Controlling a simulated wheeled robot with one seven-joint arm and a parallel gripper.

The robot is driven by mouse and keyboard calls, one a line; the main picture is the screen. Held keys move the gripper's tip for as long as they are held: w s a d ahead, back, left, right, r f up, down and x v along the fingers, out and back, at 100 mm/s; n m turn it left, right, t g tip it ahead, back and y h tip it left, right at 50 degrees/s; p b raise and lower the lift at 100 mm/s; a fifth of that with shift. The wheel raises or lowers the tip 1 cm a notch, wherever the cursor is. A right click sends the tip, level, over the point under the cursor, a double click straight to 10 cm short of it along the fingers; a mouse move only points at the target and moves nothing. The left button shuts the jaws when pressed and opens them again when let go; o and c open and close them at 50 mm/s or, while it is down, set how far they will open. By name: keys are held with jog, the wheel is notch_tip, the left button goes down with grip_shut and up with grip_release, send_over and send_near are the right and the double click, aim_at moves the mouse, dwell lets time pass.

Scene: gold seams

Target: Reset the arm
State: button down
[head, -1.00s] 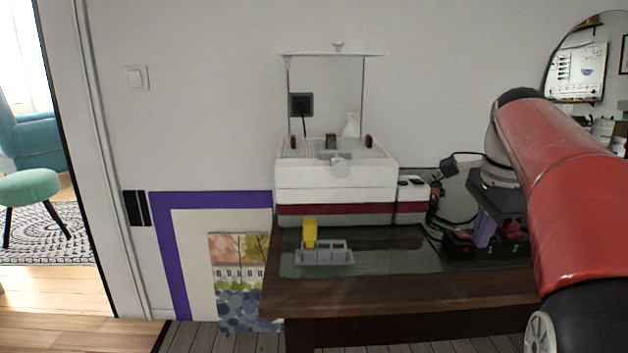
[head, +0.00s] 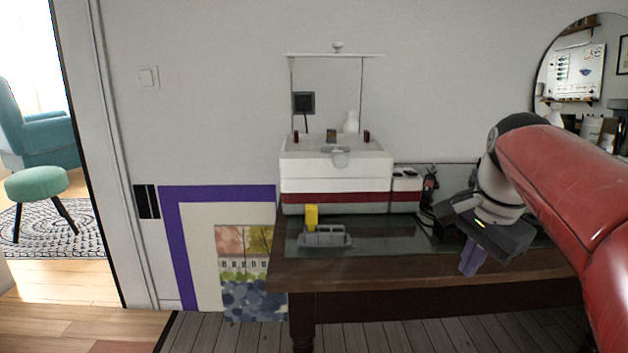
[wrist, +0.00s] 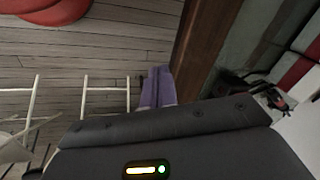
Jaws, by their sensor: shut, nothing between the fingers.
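My gripper (head: 470,262) hangs in front of the right part of the wooden table's front edge in the head view. Its purple fingers point down and are pressed together with nothing between them. In the wrist view the purple fingers (wrist: 158,88) show side by side over the grey plank floor, beside the brown table edge. My red arm reaches in from the right side of the head view.
The wooden table (head: 400,272) holds a white and red machine (head: 335,185) and a grey rack (head: 322,239) with a yellow piece (head: 311,217) standing in it. Framed pictures (head: 180,250) lean on the wall at left. Floor before the table looks clear.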

jog(key=s+a+f+n+t, duration=0.2)
jog(key=s+a+f+n, duration=0.7)
jog(key=s+f+n, duration=0.3)
jog(key=s+f, duration=0.1)
jog(key=s, duration=0.2)
jog(key=shift+a+f+n+t, duration=0.15)
jog(key=shift+f+n+t, duration=0.25)
